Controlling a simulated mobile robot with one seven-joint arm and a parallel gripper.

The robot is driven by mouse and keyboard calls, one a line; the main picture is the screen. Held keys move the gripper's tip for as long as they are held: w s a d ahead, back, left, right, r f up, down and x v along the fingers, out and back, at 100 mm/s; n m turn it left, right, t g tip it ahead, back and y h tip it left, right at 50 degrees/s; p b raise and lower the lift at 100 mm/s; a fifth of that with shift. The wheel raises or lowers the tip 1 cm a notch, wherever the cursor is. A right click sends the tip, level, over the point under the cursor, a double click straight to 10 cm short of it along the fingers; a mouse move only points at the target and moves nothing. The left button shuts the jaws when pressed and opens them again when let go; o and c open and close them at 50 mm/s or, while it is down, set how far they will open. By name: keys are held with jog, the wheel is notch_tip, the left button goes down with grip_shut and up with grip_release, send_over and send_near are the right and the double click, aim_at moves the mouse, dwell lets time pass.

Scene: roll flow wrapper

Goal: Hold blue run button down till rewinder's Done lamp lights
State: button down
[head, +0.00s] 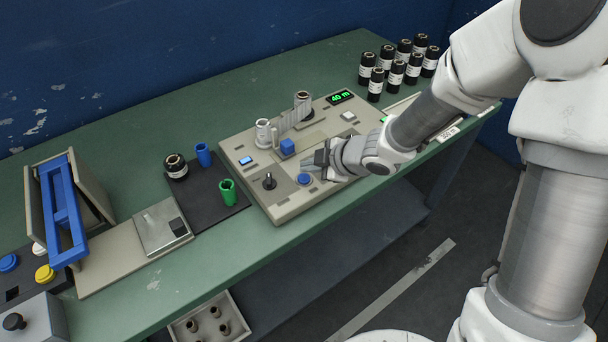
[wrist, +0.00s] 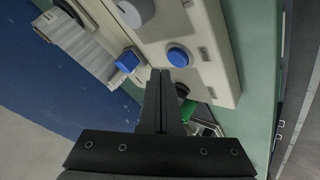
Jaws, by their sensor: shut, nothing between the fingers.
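The rewinder (head: 285,208) is a beige machine on the green bench, with a green-lit display (head: 341,97) reading about 40 m. I cannot make out a labelled Done lamp.
A black lever (head: 269,181) stands left of the button, and a blue block (head: 287,146) behind it. Two spools (head: 264,133) (head: 303,104) carry a web. Several black rolls (head: 397,72) stand at the back right. Blue (head: 203,154) and green (head: 228,192) cups stand left.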

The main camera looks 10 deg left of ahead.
aim_at(309, 180)
jog(key=shift+r+p, duration=2.15)
jog(key=shift+r, duration=0.2)
jog(key=shift+f, duration=0.1)
